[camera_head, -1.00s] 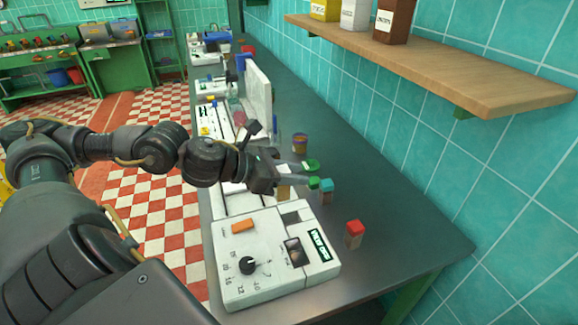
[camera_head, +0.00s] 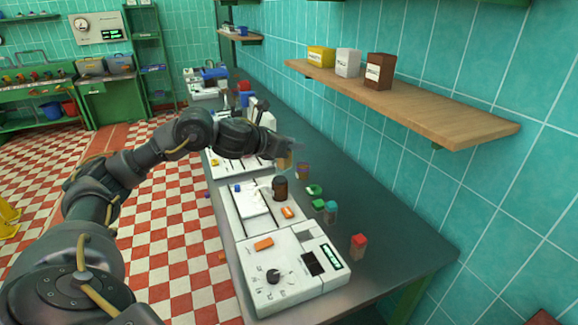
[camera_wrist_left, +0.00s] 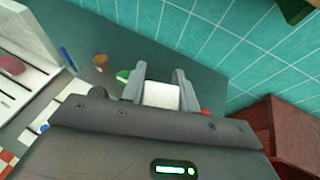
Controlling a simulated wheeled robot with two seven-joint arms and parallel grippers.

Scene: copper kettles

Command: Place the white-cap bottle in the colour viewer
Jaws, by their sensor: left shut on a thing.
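My left gripper (camera_head: 290,147) is above the counter's middle. In the left wrist view its two fingers (camera_wrist_left: 161,92) are shut on the white cap of the white-cap bottle (camera_wrist_left: 161,96). In the head view the bottle's amber body (camera_head: 284,162) shows below the fingers, off the counter. White instruments stand in a row along the counter. The nearest one (camera_head: 285,296) has a black dial, an orange button, a dark window and a green display. I cannot read which instrument is the colour viewer. My right gripper is not in view.
Red-capped (camera_head: 358,246), teal-capped (camera_head: 330,212) and green-capped (camera_head: 314,190) bottles stand right of the instruments. A dark brown jar (camera_head: 280,188) and an orange-brown jar (camera_head: 303,171) are near the gripper. A wooden shelf (camera_head: 440,118) juts from the tiled wall.

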